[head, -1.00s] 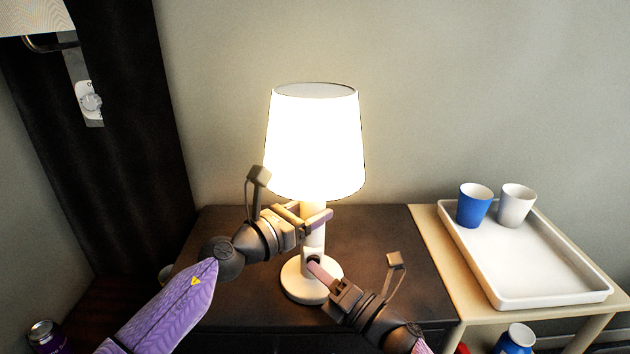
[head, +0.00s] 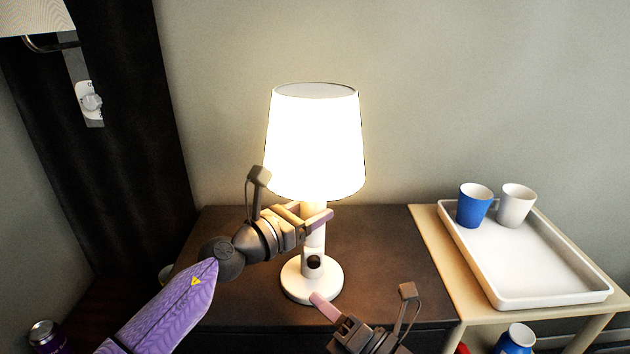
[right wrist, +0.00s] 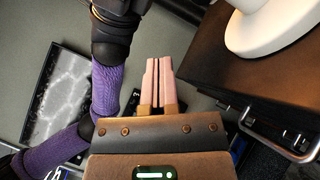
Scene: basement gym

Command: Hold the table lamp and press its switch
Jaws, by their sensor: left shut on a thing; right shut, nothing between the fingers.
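The table lamp (head: 315,140) stands upright on the dark cabinet, and its shade glows brightly. My left gripper (head: 316,215) is shut on the lamp's white stem, just under the shade. A dark round switch (head: 314,262) shows on the lower stem, above the round white base (head: 311,290). My right gripper (head: 318,303) is shut and empty, in front of the base and below the switch, apart from the switch. In the right wrist view its closed fingers (right wrist: 158,82) show, with the white lamp base (right wrist: 270,28) at the upper right.
The dark cabinet (head: 385,255) has bare top on both sides of the lamp. To the right, a light side table (head: 432,228) carries a white tray (head: 520,303) with a blue cup (head: 473,207) and a white cup (head: 515,206). A wall dial (head: 90,102) is at the upper left.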

